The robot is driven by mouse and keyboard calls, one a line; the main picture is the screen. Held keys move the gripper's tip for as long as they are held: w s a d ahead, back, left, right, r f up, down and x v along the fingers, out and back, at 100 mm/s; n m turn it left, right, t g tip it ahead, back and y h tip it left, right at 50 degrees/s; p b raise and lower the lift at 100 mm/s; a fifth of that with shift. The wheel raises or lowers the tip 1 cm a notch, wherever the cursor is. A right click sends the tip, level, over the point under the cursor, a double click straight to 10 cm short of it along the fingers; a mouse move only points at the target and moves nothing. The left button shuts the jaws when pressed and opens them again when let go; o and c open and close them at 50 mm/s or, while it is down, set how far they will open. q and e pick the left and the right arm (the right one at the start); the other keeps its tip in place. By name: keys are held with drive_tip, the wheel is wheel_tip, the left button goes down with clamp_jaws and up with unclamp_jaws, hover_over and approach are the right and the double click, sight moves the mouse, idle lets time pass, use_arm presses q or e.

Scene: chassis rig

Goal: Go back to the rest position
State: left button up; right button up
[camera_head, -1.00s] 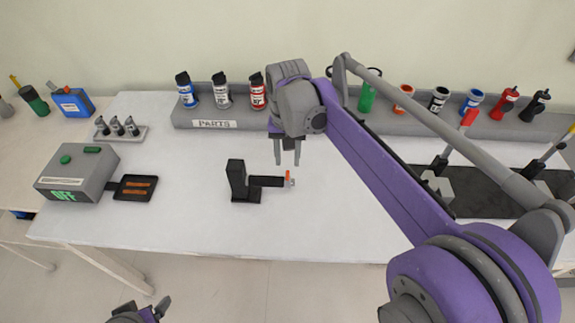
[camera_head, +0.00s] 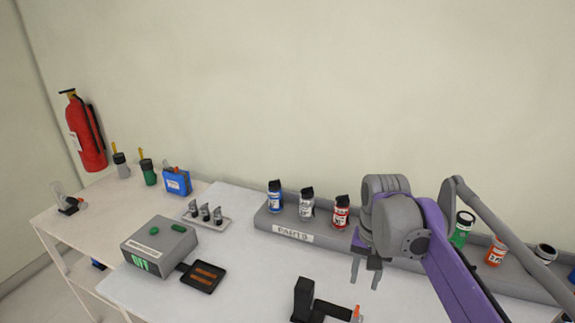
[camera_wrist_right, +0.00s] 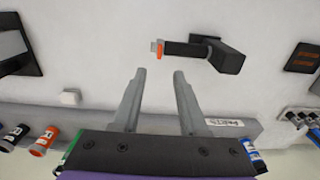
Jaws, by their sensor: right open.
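My right gripper (camera_head: 366,272) is open and empty above the white table (camera_head: 245,285), in front of the parts rack. Its two spread fingers also show in the right wrist view (camera_wrist_right: 158,75). A black stand (camera_head: 303,298) with an arm and a small orange-tipped piece (camera_head: 357,313) is on the table below and in front of the gripper, apart from it. The stand also shows in the right wrist view (camera_wrist_right: 228,58). My left gripper is out of view.
The grey parts rack (camera_head: 268,222) holds several bottles along the back. A grey box (camera_head: 158,248) reading "OFF" with a black plate (camera_head: 202,277) stands at left. A small tray (camera_head: 205,222) is behind it. A fire extinguisher (camera_head: 85,130) hangs on the wall.

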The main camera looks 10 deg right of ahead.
drive_tip(key=s+a+f+n+t, duration=0.2)
drive_tip(key=s+f, duration=0.3)
drive_tip(key=s+a+f+n+t, duration=0.1)
drive_tip(key=s+a+f+n, duration=0.1)
drive_tip(key=s+f, duration=0.3)
drive_tip(key=s+a+f+n+t, duration=0.2)
drive_tip(key=s+f, duration=0.3)
drive_tip(key=shift+a+t, duration=0.25)
drive_tip(key=shift+t, duration=0.05)
